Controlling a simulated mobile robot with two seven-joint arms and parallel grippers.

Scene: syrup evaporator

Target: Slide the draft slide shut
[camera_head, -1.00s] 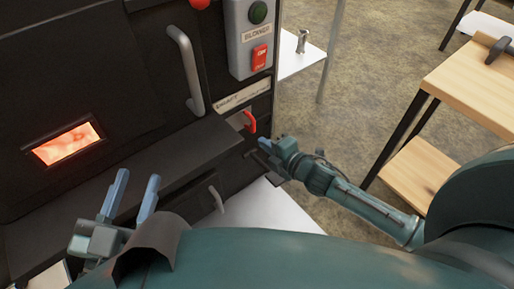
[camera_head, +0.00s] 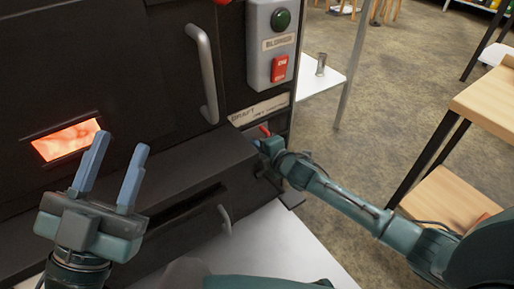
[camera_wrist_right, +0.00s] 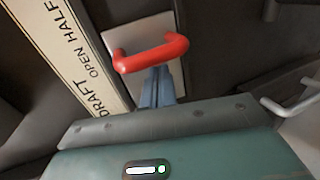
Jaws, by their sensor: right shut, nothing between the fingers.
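The draft slide's red handle (camera_wrist_right: 150,52) sits on a pale plate (camera_wrist_right: 122,38) beside the label strip (camera_wrist_right: 78,60), which reads DRAFT, OPEN, HALF. In the head view only a bit of the red handle (camera_head: 265,130) shows behind my right gripper (camera_head: 262,146). In the right wrist view my right gripper's blue fingers (camera_wrist_right: 157,88) are together and empty, with their tips at the handle's bar; I cannot tell if they touch it. My left gripper (camera_head: 108,178) is open and empty, raised in front of the firebox.
The firebox window (camera_head: 66,139) glows orange. A dark ledge (camera_head: 180,165) juts out left of the slide. A grey blower box (camera_head: 272,45) with a green button and red switch is above. A wooden table (camera_head: 455,200) stands at the right.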

